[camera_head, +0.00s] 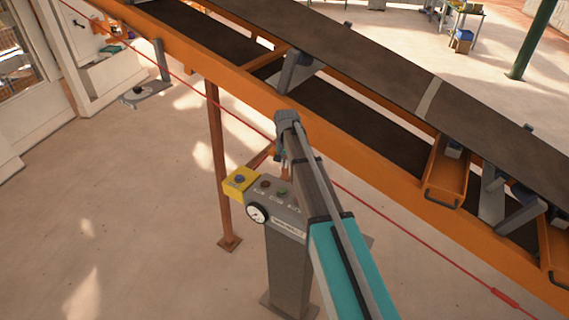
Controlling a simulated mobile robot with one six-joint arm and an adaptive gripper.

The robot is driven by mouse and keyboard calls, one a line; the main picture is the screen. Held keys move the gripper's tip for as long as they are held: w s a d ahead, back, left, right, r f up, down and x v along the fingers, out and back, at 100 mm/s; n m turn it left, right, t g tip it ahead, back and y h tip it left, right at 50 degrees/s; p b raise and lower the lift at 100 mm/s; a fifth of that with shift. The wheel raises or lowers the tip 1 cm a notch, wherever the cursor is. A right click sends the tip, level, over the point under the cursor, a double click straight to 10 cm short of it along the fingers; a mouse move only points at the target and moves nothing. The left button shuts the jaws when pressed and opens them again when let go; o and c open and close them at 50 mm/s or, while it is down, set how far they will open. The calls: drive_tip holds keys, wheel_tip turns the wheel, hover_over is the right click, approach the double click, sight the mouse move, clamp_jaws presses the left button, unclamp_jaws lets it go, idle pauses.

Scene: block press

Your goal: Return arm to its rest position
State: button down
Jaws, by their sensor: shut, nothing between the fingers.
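My arm reaches up from the bottom of the head view, with a teal and grey link leading to a dark wrist. My gripper (280,155) hangs at the far end of the arm, small and partly hidden by the wrist and link. It is shut with nothing in it. It is above and beyond a grey control pedestal (287,262), apart from the yellow button box (239,182) as far as I can tell. The pedestal's top carries several small buttons and a round white gauge (257,213). My arm covers the right part of the pedestal.
An orange-framed conveyor (345,155) with a dark belt (385,70) runs diagonally behind my arm. A red cord (400,228) runs along its near side. A brown support leg (217,150) stands left of the pedestal. The pale floor (110,200) at left is clear.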

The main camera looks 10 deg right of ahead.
idle(0.7)
drive_tip(key=s+d+f+n+b, duration=0.1)
drive_tip(key=s+f+b, duration=0.4)
drive_tip(key=s, duration=0.5)
drive_tip(key=s+d+f+n+b, duration=0.1)
drive_tip(key=s+d+f+b, duration=0.2)
drive_tip(key=s, duration=0.6)
drive_tip(key=s+d+f+n+b, duration=0.2)
drive_tip(key=s+f+b, duration=0.5)
drive_tip(key=s, duration=0.3)
drive_tip(key=shift+s+d+f+b, duration=0.3)
drive_tip(key=shift+d+f+b, duration=0.05)
drive_tip(key=shift+f+b, duration=0.1)
